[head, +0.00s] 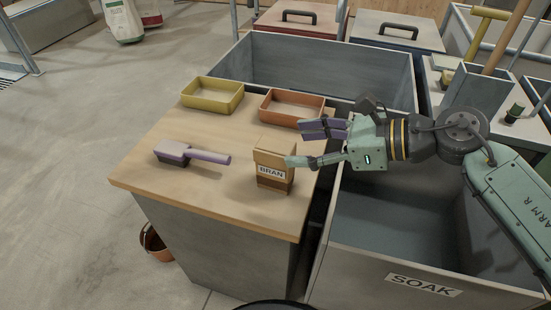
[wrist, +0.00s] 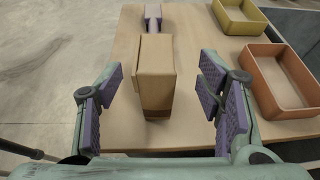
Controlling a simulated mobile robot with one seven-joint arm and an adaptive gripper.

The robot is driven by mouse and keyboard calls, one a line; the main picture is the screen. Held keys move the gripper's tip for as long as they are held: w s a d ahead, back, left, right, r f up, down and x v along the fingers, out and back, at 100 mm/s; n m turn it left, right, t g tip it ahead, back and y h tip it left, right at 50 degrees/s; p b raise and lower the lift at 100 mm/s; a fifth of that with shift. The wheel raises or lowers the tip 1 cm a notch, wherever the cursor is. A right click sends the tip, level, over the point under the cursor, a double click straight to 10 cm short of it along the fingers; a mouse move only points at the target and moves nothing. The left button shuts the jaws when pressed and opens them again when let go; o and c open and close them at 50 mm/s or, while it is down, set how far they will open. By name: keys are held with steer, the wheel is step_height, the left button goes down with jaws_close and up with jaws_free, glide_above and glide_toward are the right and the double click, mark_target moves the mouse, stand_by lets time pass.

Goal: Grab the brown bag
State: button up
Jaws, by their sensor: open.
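The brown bag (head: 273,165) stands upright near the right edge of the wooden counter, with a label reading BRAN on its front. In the wrist view the bag (wrist: 155,75) is ahead, between the two fingers in the picture. My gripper (head: 305,145) comes from the right, its fingers pointing left toward the bag. In the head view the near fingertip overlaps the bag's upper right edge; I cannot tell if it touches. In the wrist view my gripper (wrist: 160,98) is wide open, with purple pads and nothing held.
A purple-handled brush (head: 190,154) lies left of the bag on the wooden counter (head: 215,205). A yellow tray (head: 212,95) and an orange tray (head: 291,106) sit behind. The SOAK bin (head: 400,225) is below my arm. The counter's front is clear.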

mark_target(276, 149)
steer(key=x, duration=0.2)
steer(key=p+x, duration=0.1)
steer(key=x, duration=0.1)
steer(key=p+x, duration=0.1)
steer(key=x, duration=0.1)
steer(key=shift+s+a+f, duration=0.15)
steer(key=shift+f, duration=0.2)
steer(key=shift+c, duration=0.2)
steer(key=c, duration=1.3)
